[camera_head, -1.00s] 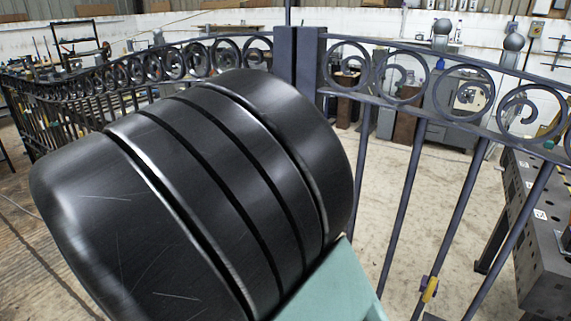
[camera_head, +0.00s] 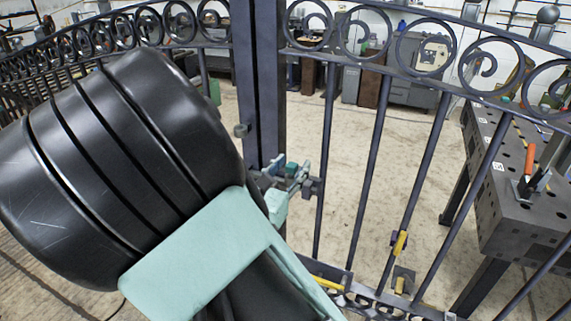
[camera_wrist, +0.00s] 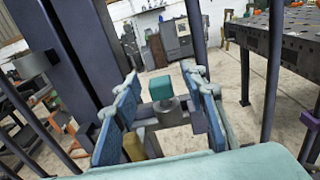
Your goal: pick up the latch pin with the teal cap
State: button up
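The latch pin shows in the wrist view as a teal cap (camera_wrist: 162,86) on a short grey pin. It stands upright at the gate, and its lower end is hidden. My gripper (camera_wrist: 166,100) is open, with one blue-padded finger left of the pin and one right of it. In the head view my gripper (camera_head: 286,176) is at the latch on the gate post, and the small teal cap (camera_head: 291,169) shows between the fingers.
The dark iron gate post (camera_head: 258,90) rises close left of my gripper. Gate bars (camera_head: 368,165) stand to the right. A yellow-handled fitting (camera_head: 399,243) sits lower on the gate. A perforated steel table (camera_head: 520,215) with an orange-handled clamp (camera_head: 529,160) stands beyond.

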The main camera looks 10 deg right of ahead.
jog(key=shift+w+d, duration=0.25)
jog(key=shift+w, duration=0.1)
jog(key=shift+c, duration=0.2)
grip_shut()
jog(key=shift+r, duration=0.1)
